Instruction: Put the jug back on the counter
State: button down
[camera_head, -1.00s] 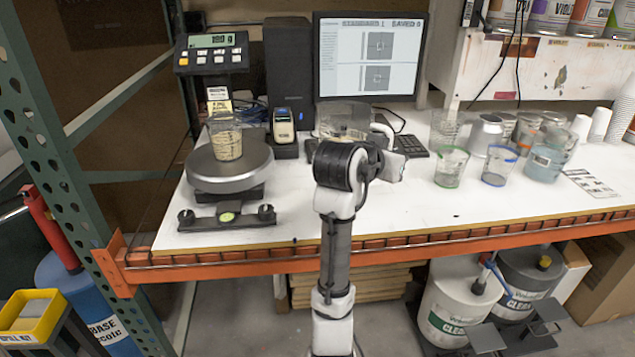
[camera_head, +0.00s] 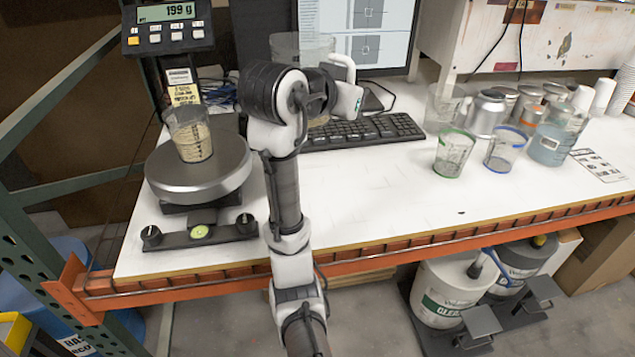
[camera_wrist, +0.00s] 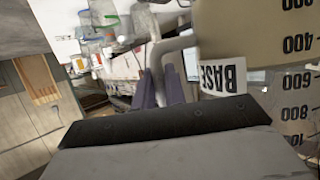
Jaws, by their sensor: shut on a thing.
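The jug (camera_head: 313,46) is a clear measuring jug with a white handle and pale contents, roughly upright over the back of the counter, in front of the monitor. In the wrist view its beige side (camera_wrist: 235,35) fills the right, with a BASE label and volume marks. My gripper (camera_wrist: 162,88) is shut on the white handle. In the head view my wrist hides much of the jug, and I cannot tell whether its bottom touches anything. The white counter (camera_head: 370,210) is bare at its front middle.
A scale (camera_head: 200,175) at left holds a clear cup (camera_head: 190,138) with beige contents; its display (camera_head: 167,12) reads 199 g. A keyboard (camera_head: 365,130) lies right of my wrist. Green-rimmed (camera_head: 454,150) and blue-rimmed (camera_head: 503,150) cups and several cans stand at right.

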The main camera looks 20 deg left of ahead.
notch_tip(320, 180, down, 19)
jog(key=shift+f+p, duration=0.1)
jog(key=shift+p, duration=0.85)
jog(key=shift+f, duration=0.1)
jog(key=c, duration=1.8)
grip_release()
jog(key=shift+f, duration=0.1)
jog(key=shift+c, duration=0.2)
jog(key=o, duration=0.4)
